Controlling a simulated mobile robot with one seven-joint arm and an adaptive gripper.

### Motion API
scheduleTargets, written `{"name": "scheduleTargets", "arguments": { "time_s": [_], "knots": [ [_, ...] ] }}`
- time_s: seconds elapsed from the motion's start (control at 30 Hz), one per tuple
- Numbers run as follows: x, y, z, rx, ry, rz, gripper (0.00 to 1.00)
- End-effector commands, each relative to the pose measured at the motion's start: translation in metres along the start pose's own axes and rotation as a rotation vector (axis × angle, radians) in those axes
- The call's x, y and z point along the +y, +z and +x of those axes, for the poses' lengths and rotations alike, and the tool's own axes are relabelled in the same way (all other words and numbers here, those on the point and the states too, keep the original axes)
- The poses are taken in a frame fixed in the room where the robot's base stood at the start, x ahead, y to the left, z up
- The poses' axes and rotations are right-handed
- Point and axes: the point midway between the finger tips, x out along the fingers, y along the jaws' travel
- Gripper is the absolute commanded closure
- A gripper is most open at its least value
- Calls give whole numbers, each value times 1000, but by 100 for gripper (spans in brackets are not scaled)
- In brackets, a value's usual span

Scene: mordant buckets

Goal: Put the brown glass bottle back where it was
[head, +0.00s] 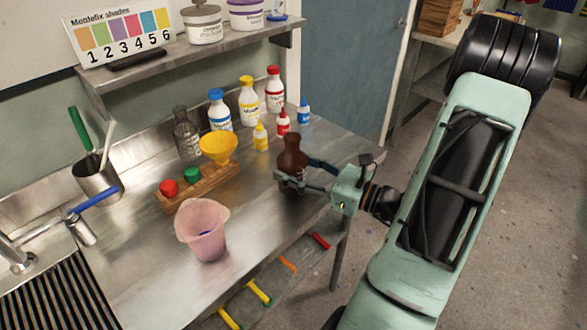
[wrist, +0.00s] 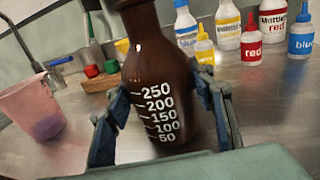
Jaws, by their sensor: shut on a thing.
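The brown glass bottle (head: 292,160) is upright near the right end of the steel counter. My gripper (head: 290,179) reaches in from the right, with its fingers around the bottle's lower body. In the wrist view the bottle (wrist: 157,90) stands between the two fingers of my gripper (wrist: 165,125), and its white volume marks face the camera. Its top is cut off there. I cannot tell whether its base touches the counter.
A pink beaker (head: 203,232) stands front left of the bottle. A wooden rack (head: 203,187) holds red and green caps and a yellow funnel (head: 219,147). A clear bottle (head: 186,135) and several coloured bottles stand behind. The counter's right edge is close.

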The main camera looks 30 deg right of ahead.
Motion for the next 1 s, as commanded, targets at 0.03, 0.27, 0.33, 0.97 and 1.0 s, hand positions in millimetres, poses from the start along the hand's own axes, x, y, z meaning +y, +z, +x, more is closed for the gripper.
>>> {"name": "scheduleTargets", "arguments": {
  "time_s": [0.03,0.27,0.33,0.97,1.0],
  "knots": [
    [0,0,0,-2,1,-1,90],
    [0,-3,0,0,0,0,38],
    [0,-3,0,0,0,0,33],
    [-1,-1,-54,2,-6,0,33],
    [-1,-1,-63,1,-5,0,33]
  ]
}}
